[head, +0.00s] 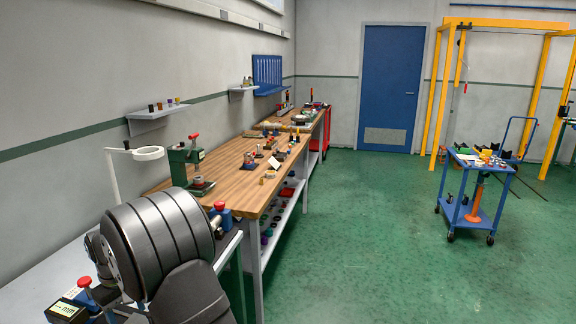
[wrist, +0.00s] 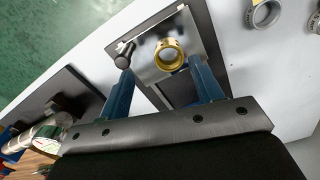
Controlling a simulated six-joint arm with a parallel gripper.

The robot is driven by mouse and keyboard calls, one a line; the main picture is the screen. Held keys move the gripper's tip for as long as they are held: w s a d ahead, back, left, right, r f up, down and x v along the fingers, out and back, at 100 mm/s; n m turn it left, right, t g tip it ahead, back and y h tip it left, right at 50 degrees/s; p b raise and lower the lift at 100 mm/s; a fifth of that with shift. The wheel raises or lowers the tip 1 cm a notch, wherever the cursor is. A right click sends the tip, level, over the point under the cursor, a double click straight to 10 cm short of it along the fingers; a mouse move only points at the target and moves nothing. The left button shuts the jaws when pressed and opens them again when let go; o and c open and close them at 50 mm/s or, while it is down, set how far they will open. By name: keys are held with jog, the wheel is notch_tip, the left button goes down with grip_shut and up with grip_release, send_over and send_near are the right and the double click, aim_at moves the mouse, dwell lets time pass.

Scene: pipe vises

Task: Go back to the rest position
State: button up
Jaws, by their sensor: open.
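In the wrist view my gripper (wrist: 160,68) has its two blue fingers spread apart. A brass ring-shaped pipe piece (wrist: 170,55) shows just beyond and between the fingertips, nearer the right one. It sits on a pale metal plate over a dark base (wrist: 213,47), with a black knob (wrist: 125,55) to its left. I cannot tell whether the fingers touch anything. In the head view my gripper is not seen. A blue vise with a red knob (head: 222,213) shows beside my arm, and another red-knobbed device (head: 86,291) at the lower left.
Grey rings (wrist: 264,14) lie on the white surface right of the plate. A wooden workbench (head: 228,172) with a green press (head: 183,160) runs along the wall. A blue cart (head: 470,215) stands at right. The green floor (head: 345,240) between them is clear.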

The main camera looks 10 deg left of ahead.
jog(key=w+d+r, duration=0.5)
jog(key=d+r, duration=0.1)
jog(key=d, duration=0.3)
jog(key=w+d+f+m, duration=0.3)
jog(key=w+d+m, duration=0.5)
jog(key=w+d, duration=0.9)
jog(key=w+d+f+m, duration=0.1)
jog(key=d+m, duration=0.3)
jog(key=d, duration=0.7)
jog(key=w+d+f+m, duration=0.1)
jog(key=w+d+m, duration=0.3)
jog(key=d, duration=0.7)
jog(key=shift+f+m, duration=0.15)
jog(key=shift+m, duration=0.15)
jog(key=shift+w+d, duration=0.1)
